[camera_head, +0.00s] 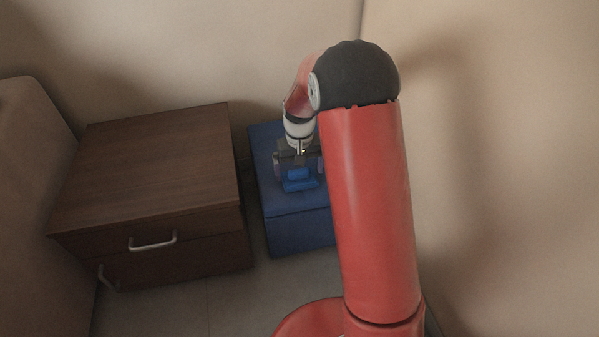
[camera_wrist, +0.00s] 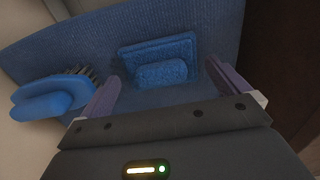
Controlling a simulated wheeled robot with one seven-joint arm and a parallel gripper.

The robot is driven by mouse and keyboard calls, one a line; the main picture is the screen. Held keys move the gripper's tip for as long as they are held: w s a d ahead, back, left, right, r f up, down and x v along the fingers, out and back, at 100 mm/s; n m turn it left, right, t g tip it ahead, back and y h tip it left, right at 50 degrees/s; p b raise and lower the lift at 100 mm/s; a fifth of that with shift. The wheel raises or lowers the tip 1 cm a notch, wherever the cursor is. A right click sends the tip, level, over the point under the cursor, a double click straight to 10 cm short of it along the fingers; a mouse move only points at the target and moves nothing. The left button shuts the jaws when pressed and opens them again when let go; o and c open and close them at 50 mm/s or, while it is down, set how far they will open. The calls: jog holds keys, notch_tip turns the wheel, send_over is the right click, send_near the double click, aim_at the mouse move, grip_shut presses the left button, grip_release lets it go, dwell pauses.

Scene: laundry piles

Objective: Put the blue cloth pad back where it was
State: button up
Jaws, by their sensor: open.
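The blue cloth pad (camera_wrist: 158,50) lies on the blue box (camera_wrist: 215,35) in the wrist view; it is a flat textured rectangle with a smaller raised block on its near side. My gripper (camera_wrist: 163,72) is open, its two purple-grey fingers spread on either side of the pad's near part. The fingers look apart from the pad, but I cannot tell the height gap. In the head view my gripper (camera_head: 298,160) is over the blue box (camera_head: 300,233), with a small bright blue item (camera_head: 299,182) below it, too small to tell apart. My arm hides the box's right part.
A blue brush (camera_wrist: 48,98) with dark bristles lies left of the pad in the wrist view, close to my left finger. A brown wooden cabinet (camera_head: 150,165) with metal handles stands left of the box. Walls close in behind and to the right.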

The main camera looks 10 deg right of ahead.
aim_at(300, 171)
notch_tip(300, 171, up, 10)
jog(key=p, duration=0.2)
jog(key=s+r+t, duration=0.3)
jog(key=s+r, duration=0.9)
jog(key=s, duration=0.1)
jog(key=s+r+t, duration=0.1)
jog(key=s+t, duration=0.1)
jog(key=s, duration=1.3)
jog(key=shift+s+r+t, duration=0.25)
jog(key=shift+s+t, duration=0.05)
jog(key=shift+s, duration=0.1)
jog(key=shift+r, duration=0.1)
notch_tip(300, 171, up, 9)
jog(key=p, duration=0.8)
jog(key=shift+f, duration=0.2)
